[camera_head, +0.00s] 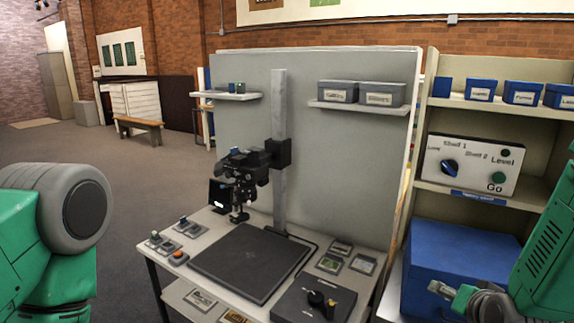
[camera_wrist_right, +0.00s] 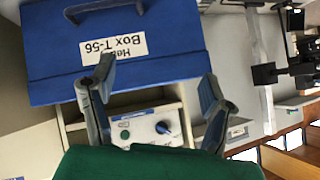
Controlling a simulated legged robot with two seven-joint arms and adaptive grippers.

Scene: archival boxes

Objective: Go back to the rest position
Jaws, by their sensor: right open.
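My right gripper (camera_head: 440,290) is at the lower right of the head view, in front of the large blue box (camera_head: 462,262) under the shelves. In the right wrist view the two fingers of my right gripper (camera_wrist_right: 158,80) are spread apart with nothing between them. Beyond them is the blue box (camera_wrist_right: 170,62) with a dark handle and a white label reading "Box T-56". How far the fingers are from the box I cannot tell. My left arm shows at the left edge of the head view; its gripper is out of the frame.
A control panel (camera_head: 470,165) with a blue knob and green buttons sits on the shelf above. Small blue boxes (camera_head: 480,90) stand on the top shelf. A workbench (camera_head: 165,257) with a camera stand (camera_head: 279,150) and black mat (camera_head: 250,262) is in the middle. Open floor lies at the left.

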